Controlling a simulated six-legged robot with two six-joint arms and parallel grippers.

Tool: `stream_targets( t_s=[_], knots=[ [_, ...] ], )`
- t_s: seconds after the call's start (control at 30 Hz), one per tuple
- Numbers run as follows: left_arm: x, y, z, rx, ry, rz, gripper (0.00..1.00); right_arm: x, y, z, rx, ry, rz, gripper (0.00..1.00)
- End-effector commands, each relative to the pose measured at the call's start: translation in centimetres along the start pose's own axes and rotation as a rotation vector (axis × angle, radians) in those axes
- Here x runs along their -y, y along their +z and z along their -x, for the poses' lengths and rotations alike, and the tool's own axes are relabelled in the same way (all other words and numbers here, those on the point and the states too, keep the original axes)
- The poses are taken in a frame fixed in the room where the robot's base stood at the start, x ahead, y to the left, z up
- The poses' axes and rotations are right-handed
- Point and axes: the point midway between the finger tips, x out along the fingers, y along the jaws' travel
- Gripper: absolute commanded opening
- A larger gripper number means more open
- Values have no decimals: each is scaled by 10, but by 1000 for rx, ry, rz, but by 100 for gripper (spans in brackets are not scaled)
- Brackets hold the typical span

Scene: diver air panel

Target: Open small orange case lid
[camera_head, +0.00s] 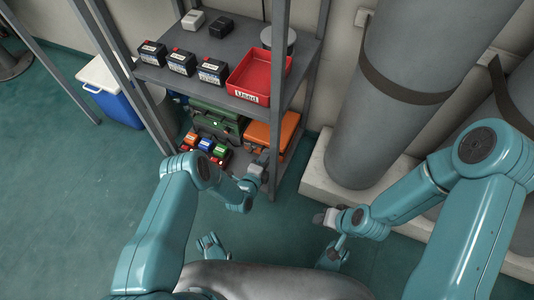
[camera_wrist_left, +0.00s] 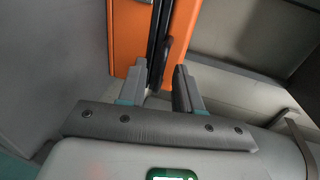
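The small orange case (camera_head: 284,130) lies on the lower shelf at its right end, partly hidden by the upper shelf and a post. My left gripper (camera_head: 262,161) is in front of the case. In the left wrist view, the orange case (camera_wrist_left: 126,35) fills the top, with a dark seam between two orange parts. The fingers of my left gripper (camera_wrist_left: 166,74) are apart, with a dark handle or latch part of the case between their tips. I cannot tell whether they touch it. My right gripper (camera_head: 328,218) is away from the shelf, low over the floor; its fingers are too small to read.
Green cases (camera_head: 217,122) and small coloured items (camera_head: 205,145) share the lower shelf. Above are dark batteries (camera_head: 181,62) and a red tray (camera_head: 262,75). A grey post (camera_head: 278,70) stands close to the left gripper. Large grey cylinders (camera_head: 385,90) stand at the right.

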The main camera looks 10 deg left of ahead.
Motion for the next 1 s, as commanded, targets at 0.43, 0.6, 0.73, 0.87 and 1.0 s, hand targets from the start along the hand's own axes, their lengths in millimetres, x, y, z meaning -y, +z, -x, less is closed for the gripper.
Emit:
stream_targets(
  t_s=[0.43, 0.6, 0.73, 0.87, 1.0],
  knots=[
    [-2, -2, 4, 0, 0, 0, 34, 0, 0, 0, 0, 0, 0, 43],
    [-2, -2, 4, 0, 0, 0, 1, 0, 0, 0, 0, 0, 0, 43],
    [-2, -2, 4, 0, 0, 0, 0, 0, 0, 0, 0, 0, 0, 43],
    [-1, -2, 3, 0, 0, 0, 0, 0, 0, 0, 0, 0, 0, 43],
    [-1, -1, 2, 0, 0, 0, 0, 0, 0, 0, 0, 0, 0, 43]
  ],
)
